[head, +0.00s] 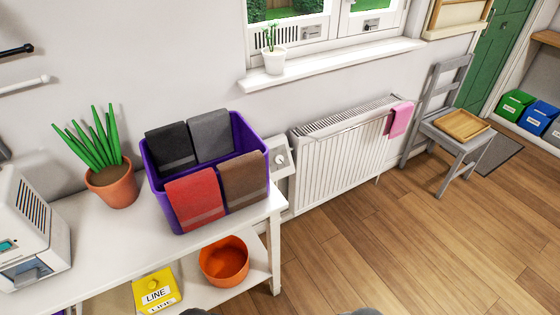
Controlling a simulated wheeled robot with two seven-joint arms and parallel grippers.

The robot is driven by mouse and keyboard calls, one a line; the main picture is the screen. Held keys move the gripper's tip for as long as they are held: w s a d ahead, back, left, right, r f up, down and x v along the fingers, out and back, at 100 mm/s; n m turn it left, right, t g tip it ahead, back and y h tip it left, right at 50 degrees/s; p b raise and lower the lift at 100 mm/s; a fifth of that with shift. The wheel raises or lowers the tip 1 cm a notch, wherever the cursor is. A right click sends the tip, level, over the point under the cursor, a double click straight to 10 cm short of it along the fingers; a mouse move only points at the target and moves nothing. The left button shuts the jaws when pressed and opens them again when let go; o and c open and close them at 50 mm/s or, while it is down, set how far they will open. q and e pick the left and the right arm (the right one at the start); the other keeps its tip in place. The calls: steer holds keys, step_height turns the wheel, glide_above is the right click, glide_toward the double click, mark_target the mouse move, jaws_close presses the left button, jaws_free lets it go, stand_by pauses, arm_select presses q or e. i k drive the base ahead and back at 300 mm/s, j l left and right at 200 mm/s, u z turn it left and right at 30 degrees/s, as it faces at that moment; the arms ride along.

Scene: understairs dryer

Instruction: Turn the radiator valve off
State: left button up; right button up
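The white radiator (335,165) stands against the wall under the window, right of the white table. A pale round knob, which looks like the radiator valve (280,159), sits on a light plate at the radiator's left end. It shows just past the right side of the purple bin, and its lower surroundings are partly hidden by the table. I cannot read its setting. Neither of my grippers is in view.
The purple bin (252,133) with several folded towels stands on the white table (110,238), beside a potted plant (113,185). An orange bowl (223,262) is on the shelf below. A pink cloth (401,119) hangs on the radiator. Wooden floor (400,240) before it is clear.

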mark_target(278, 159)
steer(key=i+l+u, duration=0.15)
steer(key=l, duration=0.85)
steer(key=i+l+u, duration=0.15)
steer(key=l, duration=0.8)
steer(key=i+l+u, duration=0.1)
steer(key=l, duration=0.95)
steer(key=i+l+u, duration=0.15)
steer(key=l, duration=0.85)
